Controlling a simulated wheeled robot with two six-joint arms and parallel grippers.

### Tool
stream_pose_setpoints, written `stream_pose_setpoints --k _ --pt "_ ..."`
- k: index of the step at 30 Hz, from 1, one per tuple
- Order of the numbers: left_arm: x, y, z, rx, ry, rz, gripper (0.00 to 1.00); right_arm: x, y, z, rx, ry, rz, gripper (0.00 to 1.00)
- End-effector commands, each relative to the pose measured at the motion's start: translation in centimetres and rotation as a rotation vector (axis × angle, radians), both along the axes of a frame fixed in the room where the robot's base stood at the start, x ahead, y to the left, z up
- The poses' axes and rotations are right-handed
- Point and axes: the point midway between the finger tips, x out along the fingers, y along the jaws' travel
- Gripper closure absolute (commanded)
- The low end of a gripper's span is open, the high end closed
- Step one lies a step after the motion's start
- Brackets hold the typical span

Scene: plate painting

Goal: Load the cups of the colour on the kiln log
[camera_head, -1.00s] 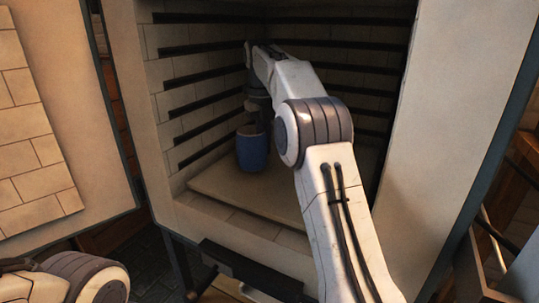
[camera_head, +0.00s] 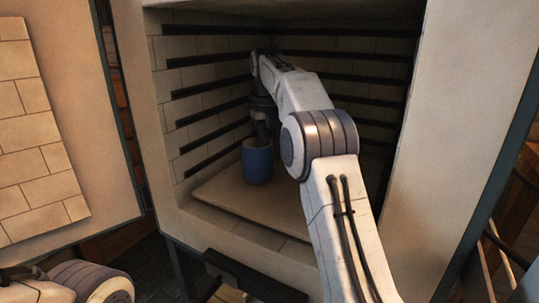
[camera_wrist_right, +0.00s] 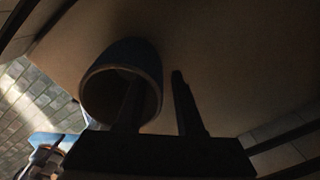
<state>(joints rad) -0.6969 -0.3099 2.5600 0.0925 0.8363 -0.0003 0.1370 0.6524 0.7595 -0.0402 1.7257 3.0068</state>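A blue cup (camera_head: 257,165) stands upright on the pale shelf (camera_head: 235,205) inside the kiln, toward the left wall. My right gripper (camera_head: 261,138) is just above its rim, reaching in from the front. In the right wrist view, one finger is inside the mouth of the cup (camera_wrist_right: 148,56) and the other is outside, with a gap to the wall. The right gripper (camera_wrist_right: 155,100) looks open around the cup's wall. My left arm shows at the lower left, but its gripper is out of view. The kiln log is not in view.
The kiln (camera_head: 400,200) has side walls with dark slots (camera_head: 210,92) close to my right arm. Its open door (camera_head: 60,150) stands at the left. The shelf is free in front of the cup; my arm hides much of its right side.

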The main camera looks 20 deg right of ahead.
Motion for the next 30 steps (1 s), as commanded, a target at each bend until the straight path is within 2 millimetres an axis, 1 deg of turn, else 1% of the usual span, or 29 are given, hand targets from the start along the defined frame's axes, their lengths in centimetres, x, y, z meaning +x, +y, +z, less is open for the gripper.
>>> stream_pose_setpoints --k 1,3,6,10,15,27,30 --pt "0.0 0.0 1.2 0.000 0.000 0.000 0.50 0.1 0.0 1.5 0.000 -0.001 0.000 0.64" --pt "0.0 0.0 2.0 0.000 0.000 0.000 0.50 0.1 0.1 2.9 0.000 -0.002 0.000 0.64" --pt "0.0 0.0 3.0 0.000 0.000 0.000 0.50 0.1 0.2 4.6 0.000 -0.002 0.000 0.64" --pt "0.0 0.0 4.0 0.000 0.000 0.000 0.50 0.1 0.3 6.1 0.000 -0.001 0.000 0.64" --pt "0.0 0.0 4.2 0.000 0.000 0.000 0.50 0.0 0.3 6.7 0.000 0.001 0.000 0.64" --pt "0.0 0.0 4.1 0.000 0.000 0.000 0.50 0.0 0.3 6.6 0.000 0.000 0.000 0.64" --pt "0.0 0.0 3.7 0.000 0.000 0.000 0.50 0.1 0.6 6.4 -0.011 -0.009 0.023 0.64"
